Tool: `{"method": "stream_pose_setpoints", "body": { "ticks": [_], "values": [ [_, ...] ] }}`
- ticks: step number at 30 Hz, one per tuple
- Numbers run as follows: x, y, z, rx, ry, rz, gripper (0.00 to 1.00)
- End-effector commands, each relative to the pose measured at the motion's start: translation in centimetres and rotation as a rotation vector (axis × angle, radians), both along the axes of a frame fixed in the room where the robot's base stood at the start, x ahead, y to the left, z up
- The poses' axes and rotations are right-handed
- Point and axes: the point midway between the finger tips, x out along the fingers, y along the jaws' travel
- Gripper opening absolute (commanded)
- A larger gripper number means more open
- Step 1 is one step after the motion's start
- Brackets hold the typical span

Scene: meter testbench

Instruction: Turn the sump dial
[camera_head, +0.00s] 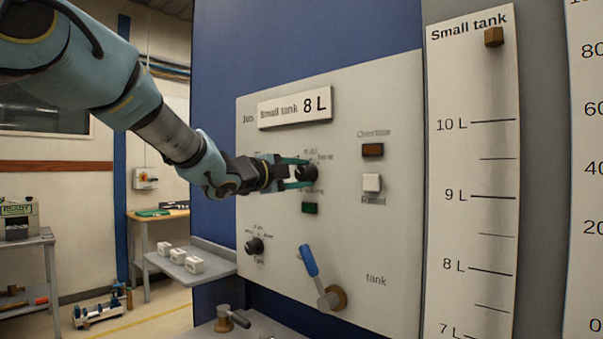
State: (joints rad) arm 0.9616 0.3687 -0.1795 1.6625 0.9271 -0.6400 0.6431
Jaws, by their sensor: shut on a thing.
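An upper black dial (309,173) is on the light grey panel, just right of the panel's middle. My gripper (302,173) reaches in from the left, and its two green-edged fingers are shut on this dial, one above and one below. The small labels around it are partly hidden and too blurred to read surely. A second black dial (254,245) sits lower left on the panel, free of the gripper. I cannot tell from the labels which dial is named sump.
Close by are a green button (310,208), a brown lamp (373,150) and a white button (372,183). A blue-handled lever (310,262) stands below. A shelf (213,277) with white blocks juts out left. A level scale (472,170) is at right.

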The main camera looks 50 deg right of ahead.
Motion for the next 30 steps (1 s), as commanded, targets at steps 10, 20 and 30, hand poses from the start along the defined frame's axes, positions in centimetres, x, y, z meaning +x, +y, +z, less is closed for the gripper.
{"method": "stream_pose_setpoints", "body": {
  "ticks": [10, 20, 30],
  "values": [
    [0.13, 0.03, -0.06, 0.002, 0.032, 0.002, 0.0],
    [0.11, 0.02, -0.08, 0.003, 0.031, 0.002, 0.62],
    [0.03, 0.01, -0.04, 0.002, 0.03, 0.001, 0.81]
  ]
}}
